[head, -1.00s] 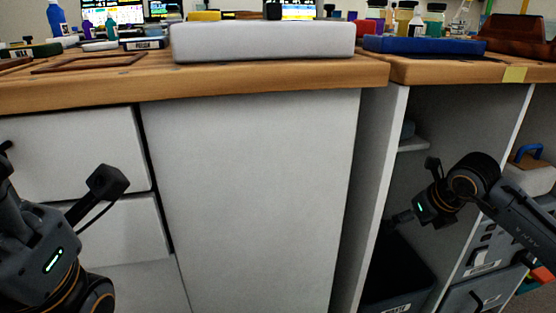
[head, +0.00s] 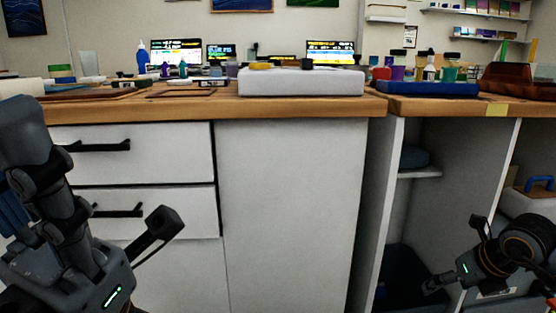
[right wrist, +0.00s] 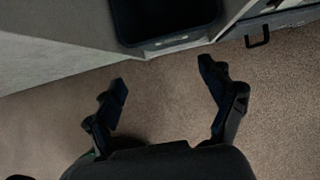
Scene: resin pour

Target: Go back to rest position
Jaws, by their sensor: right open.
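My right gripper (head: 432,287) is at the lower right of the head view, low in front of the cabinet's open bay. In the right wrist view its two fingers (right wrist: 168,92) are spread wide, with only brown floor between them. My left arm (head: 60,230) stands at the left of the head view, in front of the drawers.
A wooden worktop (head: 300,107) carries a white slab (head: 300,82), a blue tray (head: 425,89) and several bottles. Below are white drawers (head: 150,155) and a dark bin (right wrist: 165,40) in the open bay. The floor (right wrist: 270,100) below the right gripper is clear.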

